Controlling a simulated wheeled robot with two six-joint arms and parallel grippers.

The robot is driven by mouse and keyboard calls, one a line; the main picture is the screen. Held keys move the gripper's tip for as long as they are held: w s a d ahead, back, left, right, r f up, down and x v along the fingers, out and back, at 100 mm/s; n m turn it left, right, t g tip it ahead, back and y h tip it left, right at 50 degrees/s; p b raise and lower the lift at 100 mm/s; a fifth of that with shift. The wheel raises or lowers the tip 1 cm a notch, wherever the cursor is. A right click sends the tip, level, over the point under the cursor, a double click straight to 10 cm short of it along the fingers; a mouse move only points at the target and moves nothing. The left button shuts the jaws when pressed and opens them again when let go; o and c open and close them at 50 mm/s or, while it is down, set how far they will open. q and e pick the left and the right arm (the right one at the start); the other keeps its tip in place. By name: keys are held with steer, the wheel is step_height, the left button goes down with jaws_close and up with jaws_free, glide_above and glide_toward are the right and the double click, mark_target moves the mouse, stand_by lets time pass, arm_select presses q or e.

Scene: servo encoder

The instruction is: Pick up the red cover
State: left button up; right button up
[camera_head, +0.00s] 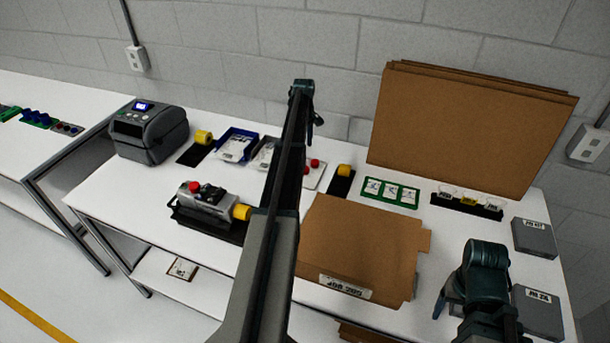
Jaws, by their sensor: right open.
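A red cap (194,187) sits on top of a grey servo unit (208,203) with a yellow end, on a black base at the left of the table. Two more small red caps (315,163) show on a white tray (316,178) behind my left arm. I cannot tell which red piece is the cover. My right gripper (441,298) is at the lower right, open and apart from the red pieces, partly hidden by its own wrist. My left gripper (317,119) is raised near the picture's middle; its jaws are too hidden to read.
A brown cardboard box (355,240) lies in the middle front. Cardboard sheets (465,125) stand at the back right. A label printer (148,132), blue bin (235,146), green card tray (390,192) and grey boxes (534,238) surround the table (150,203). Its left front is clear.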

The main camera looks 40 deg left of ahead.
arm_select(q)
step_height(320, 180, down, 6)
steer(key=b, duration=0.4)
steer(key=shift+r, duration=0.2)
arm_select(e)
step_height(320, 180, down, 6)
steer(key=shift+r, duration=0.25)
arm_select(q)
steer(key=f+b, duration=0.2)
steer(key=b, duration=0.1)
steer(key=d+f+b, duration=0.1)
steer(key=f, duration=0.1)
steer(key=shift+s, duration=0.25)
arm_select(e)
step_height(320, 180, down, 4)
steer(key=shift+f, duration=0.1)
arm_select(q)
steer(key=shift+a+f+b, duration=0.1)
steer(key=shift+f+b, duration=0.5)
steer(key=shift+b, duration=0.2)
arm_select(e)
steer(key=shift+f, duration=0.5)
arm_select(q)
steer(key=shift+r, duration=0.1)
arm_select(e)
steer(key=shift+r, duration=0.1)
arm_select(q)
steer(key=shift+c, duration=0.2)
jaws_close()
